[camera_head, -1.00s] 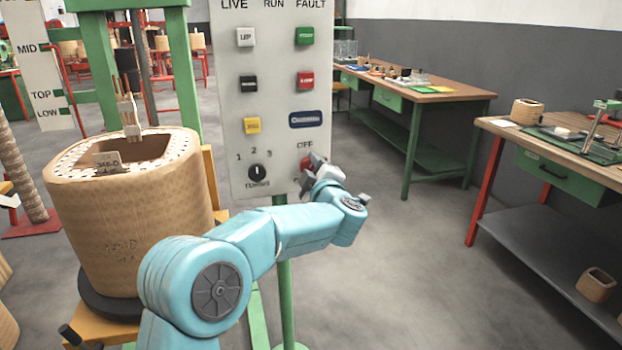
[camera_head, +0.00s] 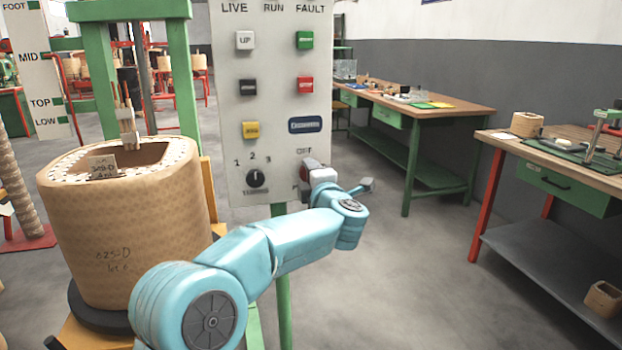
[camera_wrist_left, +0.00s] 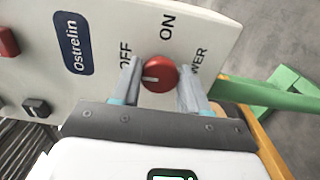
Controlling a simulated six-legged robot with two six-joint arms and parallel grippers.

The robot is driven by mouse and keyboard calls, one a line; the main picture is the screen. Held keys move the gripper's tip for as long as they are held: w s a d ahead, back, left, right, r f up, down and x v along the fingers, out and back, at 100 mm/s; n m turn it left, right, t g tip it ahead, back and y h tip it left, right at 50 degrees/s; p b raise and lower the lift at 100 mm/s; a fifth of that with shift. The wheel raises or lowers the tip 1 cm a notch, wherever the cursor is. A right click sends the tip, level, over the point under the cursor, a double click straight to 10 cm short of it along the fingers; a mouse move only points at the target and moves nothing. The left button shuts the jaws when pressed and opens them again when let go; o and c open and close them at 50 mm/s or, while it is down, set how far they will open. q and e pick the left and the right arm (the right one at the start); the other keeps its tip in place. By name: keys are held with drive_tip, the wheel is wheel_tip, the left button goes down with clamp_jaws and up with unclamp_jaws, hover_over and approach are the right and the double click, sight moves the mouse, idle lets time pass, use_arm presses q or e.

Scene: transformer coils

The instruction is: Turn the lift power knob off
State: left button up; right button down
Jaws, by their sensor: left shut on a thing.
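The red power knob (camera_wrist_left: 159,74) sits on the pale control panel (camera_head: 225,110), beside the printed words OFF, ON and POWER. In the left wrist view its white mark points left, towards the side where OFF is printed; ON is at the top. My left gripper (camera_wrist_left: 160,76) has a finger on each side of the knob and is shut on it. In the head view my left gripper (camera_head: 310,178) is at the panel's lower right corner, just under OFF, and hides most of the knob. My right gripper is not in view.
A black selector knob (camera_head: 256,178) marked 1, 2, 3 is left of my gripper, with several push buttons above. A large wound coil (camera_head: 125,225) stands at the left. Green workbenches (camera_head: 425,120) stand at the right, with clear floor between.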

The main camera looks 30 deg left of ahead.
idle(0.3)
use_arm(q)
drive_tip(key=o, duration=1)
drive_tip(key=v, duration=1.6)
drive_tip(key=shift+s+d+p, duration=0.1)
drive_tip(key=shift+d+p, duration=0.05)
drive_tip(key=shift+p, duration=0.2)
